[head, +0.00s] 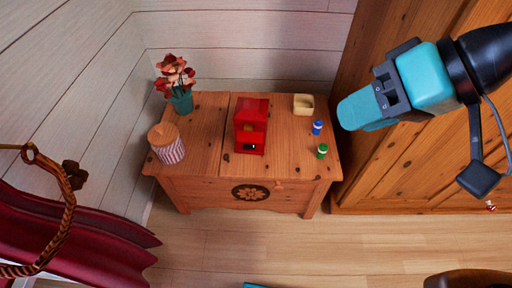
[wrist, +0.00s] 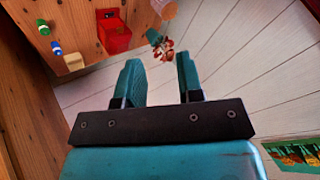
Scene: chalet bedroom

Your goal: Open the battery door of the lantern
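The red lantern (head: 251,124) stands upright on the wooden chest, near its middle. Its lower front face has a small dark patch with a light spot; I cannot tell whether a door there is open or shut. In the wrist view the red lantern (wrist: 115,37) shows at the upper left, beyond the fingers and apart from them. My gripper (wrist: 160,82) is open and empty, with two teal fingers spread. In the head view my gripper (head: 362,110) is in the air at the right, by the wooden wardrobe and away from the lantern.
The chest (head: 205,130) also bears a beige box (head: 303,104), a blue battery-like cylinder (head: 317,127), a green one (head: 322,151), a striped jar (head: 166,143) and a potted red plant (head: 181,100). A wardrobe (head: 400,170) stands close at right. The floor in front (head: 220,240) is clear.

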